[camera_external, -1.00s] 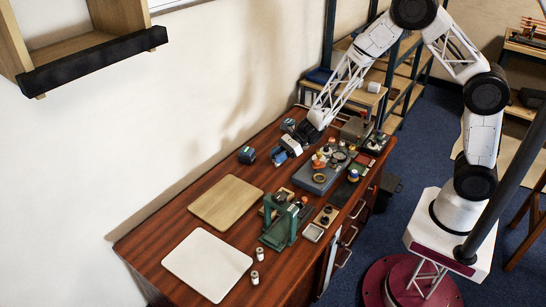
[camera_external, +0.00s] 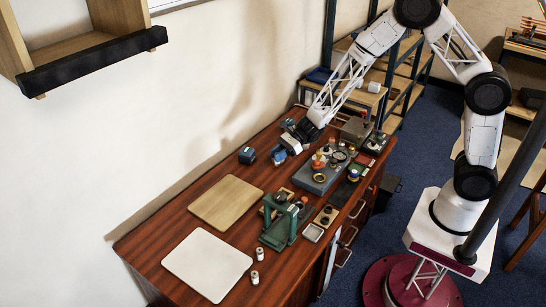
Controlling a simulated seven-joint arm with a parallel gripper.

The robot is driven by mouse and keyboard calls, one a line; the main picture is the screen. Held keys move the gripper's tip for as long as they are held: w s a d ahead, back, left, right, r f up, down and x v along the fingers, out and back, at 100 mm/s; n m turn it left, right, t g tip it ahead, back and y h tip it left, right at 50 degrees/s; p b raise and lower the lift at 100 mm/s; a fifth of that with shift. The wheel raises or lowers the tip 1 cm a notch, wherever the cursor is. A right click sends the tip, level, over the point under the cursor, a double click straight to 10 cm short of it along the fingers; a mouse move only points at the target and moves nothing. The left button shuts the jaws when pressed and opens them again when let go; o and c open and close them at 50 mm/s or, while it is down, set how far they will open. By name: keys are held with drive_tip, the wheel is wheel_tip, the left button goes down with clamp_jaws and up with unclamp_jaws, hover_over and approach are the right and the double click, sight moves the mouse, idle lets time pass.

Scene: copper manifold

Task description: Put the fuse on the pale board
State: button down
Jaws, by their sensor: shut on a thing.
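My gripper (camera_external: 287,149) is at the far left part of the desk, low over the wood. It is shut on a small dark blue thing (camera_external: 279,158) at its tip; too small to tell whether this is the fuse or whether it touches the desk. A white board (camera_external: 207,264) lies flat at the near end, well away from my gripper. A light wooden board (camera_external: 226,203) lies between them. Two small pale cylinders, one (camera_external: 260,253) behind the other (camera_external: 255,277), stand upright just right of the white board.
A blue-green block (camera_external: 247,155) sits left of my gripper. A green frame-like fixture (camera_external: 279,229) stands right of the wooden board. A grey slab (camera_external: 317,179) with several small parts lies right of my gripper. The white board is bare.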

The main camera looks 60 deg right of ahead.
drive_tip(key=s+a+f+n+g, duration=0.1)
drive_tip(key=s+a+n+g, duration=0.1)
drive_tip(key=a, duration=0.5)
drive_tip(key=s+a+f+n+g, duration=0.1)
drive_tip(key=a+f+n+g, duration=0.1)
drive_tip(key=a, duration=0.4)
drive_tip(key=shift+s+a+f+g+y, duration=0.2)
drive_tip(key=shift+s+a+g+y, duration=0.15)
drive_tip(key=shift+s+g+y, duration=0.05)
drive_tip(key=shift+w, duration=0.1)
hover_over(226, 200)
drive_tip(key=shift+f, duration=0.75)
drive_tip(key=shift+f, duration=0.15)
drive_tip(key=shift+f, duration=1.65)
drive_tip(key=shift+f, duration=0.1)
